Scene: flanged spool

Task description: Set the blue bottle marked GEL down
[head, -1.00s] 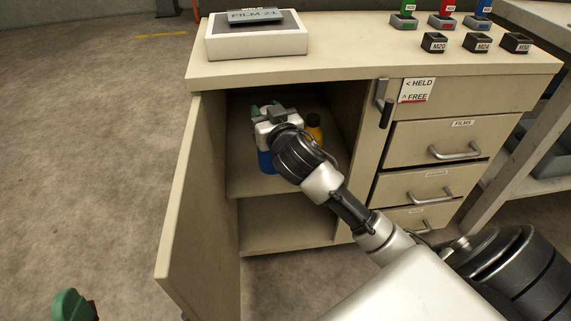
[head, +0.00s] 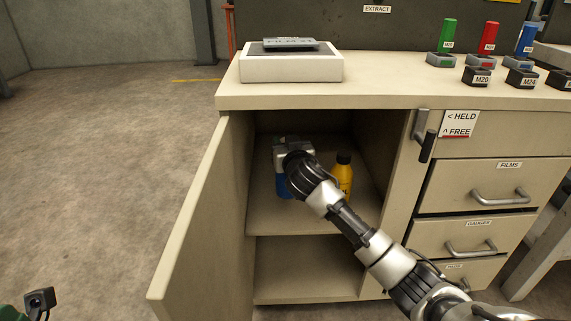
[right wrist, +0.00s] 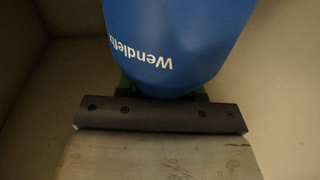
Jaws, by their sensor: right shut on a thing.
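The blue bottle (head: 284,187) is inside the open cabinet, on the left side of the upper compartment. My right gripper (head: 288,146) is shut on it, and the wrist hides much of the bottle. In the right wrist view the blue bottle (right wrist: 180,40) fills the top middle, with the upside-down word "Wendlefix" on it. Dark green finger parts of the right gripper (right wrist: 165,92) show at both its sides. The GEL mark is not visible. I cannot tell whether its base touches the shelf. Part of my left gripper (head: 12,313) shows at the bottom left corner; its fingers are unclear.
A yellow bottle (head: 343,175) with a black cap stands right of the blue one on the cabinet shelf (head: 300,222). The cabinet door (head: 195,220) stands open at left. A lower compartment (head: 305,270) is empty where visible. Drawers (head: 475,190) are at right.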

